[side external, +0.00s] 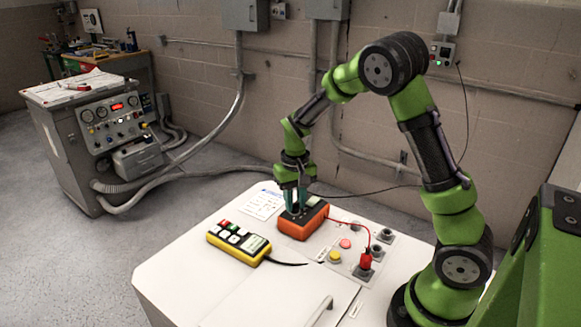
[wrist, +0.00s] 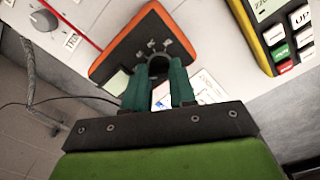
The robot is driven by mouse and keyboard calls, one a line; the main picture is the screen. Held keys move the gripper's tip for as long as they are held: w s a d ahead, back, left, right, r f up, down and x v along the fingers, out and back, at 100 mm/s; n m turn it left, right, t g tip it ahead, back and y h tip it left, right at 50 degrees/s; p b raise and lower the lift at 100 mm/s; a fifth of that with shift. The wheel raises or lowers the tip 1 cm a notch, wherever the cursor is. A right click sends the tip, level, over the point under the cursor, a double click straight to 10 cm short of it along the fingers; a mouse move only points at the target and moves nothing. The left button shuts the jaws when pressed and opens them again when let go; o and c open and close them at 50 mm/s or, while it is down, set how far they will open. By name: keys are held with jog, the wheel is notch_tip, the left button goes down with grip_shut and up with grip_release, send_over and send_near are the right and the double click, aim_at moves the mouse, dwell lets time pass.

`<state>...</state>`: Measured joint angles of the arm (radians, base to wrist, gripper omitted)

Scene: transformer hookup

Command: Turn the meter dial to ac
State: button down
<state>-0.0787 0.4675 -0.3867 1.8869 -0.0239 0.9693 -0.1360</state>
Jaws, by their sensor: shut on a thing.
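The orange meter (side external: 301,222) lies on the white cabinet top, with a red lead running from it to the right. In the wrist view the meter (wrist: 112,65) shows a dark face and a round black dial (wrist: 154,57). My gripper (side external: 294,207) points down over the meter; in the wrist view its two teal fingers (wrist: 160,73) reach the dial and are shut on it. The fingers cover part of the dial, so its pointer and the setting it stands at cannot be read.
A yellow keypad box (side external: 238,243) lies left of the meter, with a black cable. A red plug (side external: 366,261) stands in a panel of terminals and buttons at right. A paper sheet (side external: 262,203) lies behind the keypad. The front of the cabinet top (side external: 215,295) is clear.

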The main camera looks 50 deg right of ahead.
jog(key=m, duration=0.3)
jog(key=shift+m, duration=2.3)
jog(key=c, duration=0.9)
grip_release()
jog(key=shift+r, duration=0.1)
